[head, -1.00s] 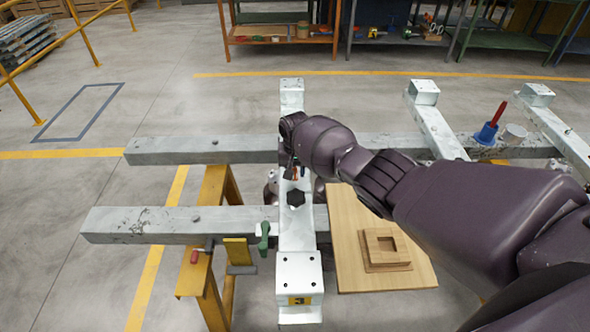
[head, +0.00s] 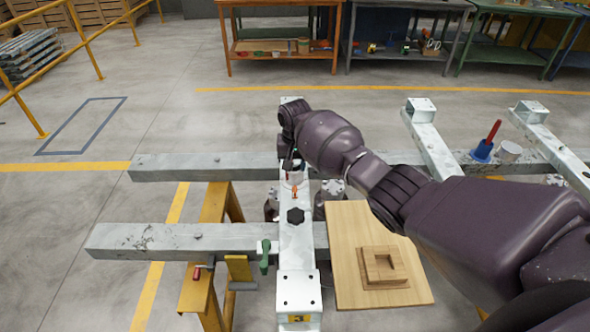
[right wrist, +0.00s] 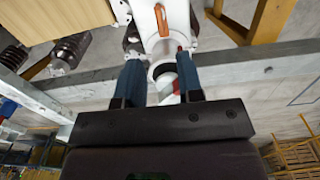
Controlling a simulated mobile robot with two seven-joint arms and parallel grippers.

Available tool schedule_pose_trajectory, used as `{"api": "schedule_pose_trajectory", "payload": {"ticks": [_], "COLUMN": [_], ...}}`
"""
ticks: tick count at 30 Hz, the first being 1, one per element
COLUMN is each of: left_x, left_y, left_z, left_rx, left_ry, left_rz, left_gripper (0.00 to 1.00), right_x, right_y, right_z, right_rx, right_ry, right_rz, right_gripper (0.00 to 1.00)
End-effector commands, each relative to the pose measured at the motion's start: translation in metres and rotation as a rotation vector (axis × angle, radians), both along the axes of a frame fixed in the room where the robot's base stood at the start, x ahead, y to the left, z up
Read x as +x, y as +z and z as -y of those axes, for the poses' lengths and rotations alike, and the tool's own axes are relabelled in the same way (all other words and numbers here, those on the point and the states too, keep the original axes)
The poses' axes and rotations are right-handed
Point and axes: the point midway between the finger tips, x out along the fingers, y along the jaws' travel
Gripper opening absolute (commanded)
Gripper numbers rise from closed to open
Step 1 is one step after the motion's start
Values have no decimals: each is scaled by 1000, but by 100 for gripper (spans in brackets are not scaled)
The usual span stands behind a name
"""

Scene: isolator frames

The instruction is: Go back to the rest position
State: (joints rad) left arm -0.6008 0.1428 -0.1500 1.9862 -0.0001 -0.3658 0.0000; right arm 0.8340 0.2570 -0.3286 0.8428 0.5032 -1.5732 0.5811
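My right arm comes in from the right in the head view, and my right gripper (head: 291,168) points down over the white crossbeam (head: 297,240). In the right wrist view its two blue fingers (right wrist: 160,80) stand apart. A white ring-shaped part shows beyond and between them; I cannot tell whether they touch it. My left gripper is not in the head view.
Two grey rails (head: 200,240) run under the crossbeam on a yellow trestle (head: 205,210). A wooden board (head: 350,240) with a square block stands right of it. Open floor lies left.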

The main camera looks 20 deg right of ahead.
Motion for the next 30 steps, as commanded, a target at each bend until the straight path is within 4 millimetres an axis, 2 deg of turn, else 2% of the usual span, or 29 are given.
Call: {"api": "schedule_pose_trajectory", "payload": {"ticks": [6, 17, 22, 25, 30], "left_x": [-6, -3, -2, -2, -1], "left_y": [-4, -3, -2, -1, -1], "left_z": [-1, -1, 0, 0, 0], "left_rx": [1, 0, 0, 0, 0], "left_ry": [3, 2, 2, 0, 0], "left_rz": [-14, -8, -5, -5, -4], "left_gripper": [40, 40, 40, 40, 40], "right_x": [0, 0, 17, 41, 75], "right_y": [2, 2, 5, 25, 77], "right_z": [0, 0, -3, -14, -40], "right_rx": [0, 0, 11, 10, 3], "right_ry": [-1, 9, 90, 175, 322], "right_rz": [-1, 0, 109, 263, 560], "right_gripper": [34, 34, 34, 34, 34]}}
